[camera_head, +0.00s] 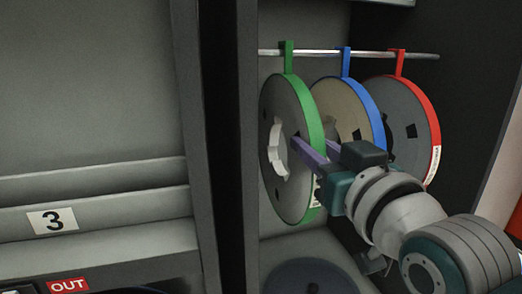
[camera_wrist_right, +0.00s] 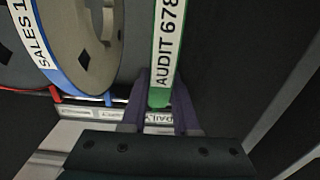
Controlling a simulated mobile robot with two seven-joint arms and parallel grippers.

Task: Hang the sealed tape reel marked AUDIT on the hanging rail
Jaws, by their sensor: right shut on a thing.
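The AUDIT reel is a grey disc with a green rim (camera_head: 308,110); its label reads AUDIT 678 in the right wrist view (camera_wrist_right: 167,40). It hangs upright at the left part of the hanging rail (camera_head: 325,52), with its green hook (camera_head: 288,58) at the rail; I cannot tell whether the hook bears its weight. My right gripper (camera_head: 316,150) is shut on the rim of the AUDIT reel, its purple fingers on both sides of the green band in the right wrist view (camera_wrist_right: 160,100). The left gripper is not in view.
A blue-rimmed reel (camera_head: 370,105), labelled SALES, and a red-rimmed reel (camera_head: 430,110) hang close by on the right. A dark disc (camera_head: 315,278) lies below. A dark upright panel (camera_head: 235,150) stands left. Beyond it are a 3 label (camera_head: 52,220) and a red OUT sign (camera_head: 68,286).

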